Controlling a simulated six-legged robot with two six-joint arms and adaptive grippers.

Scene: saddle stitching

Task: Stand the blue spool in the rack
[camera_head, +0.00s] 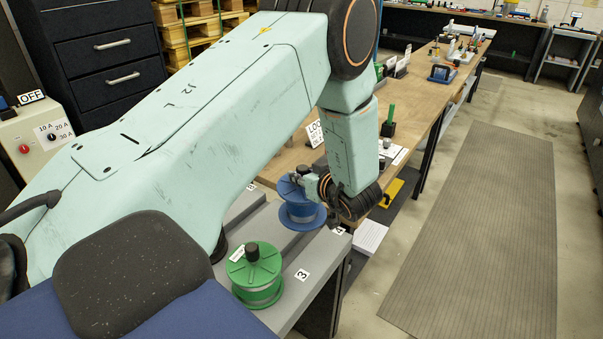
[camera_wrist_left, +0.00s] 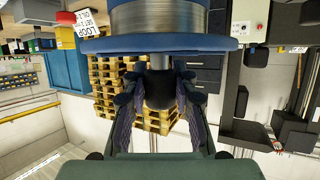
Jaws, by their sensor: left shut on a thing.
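The blue spool (camera_head: 300,213) with a silver-grey winding is upright at the grey rack (camera_head: 318,254), near the label 4. My left gripper (camera_head: 312,184) is at its top, and its fingers are partly hidden by the wrist. In the left wrist view, the gripper (camera_wrist_left: 160,88) is shut on the dark knob of the blue spool (camera_wrist_left: 165,43), with one finger on each side. I cannot tell whether the spool's lower flange touches the rack. My right gripper is not in view.
A green spool (camera_head: 254,272) stands in the rack by the label 3, close to the blue spool. A wooden bench (camera_head: 412,97) with tools lies beyond. A yellow object (camera_head: 393,192) and white paper (camera_head: 370,237) are right of the rack. The floor mat (camera_head: 480,230) is clear.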

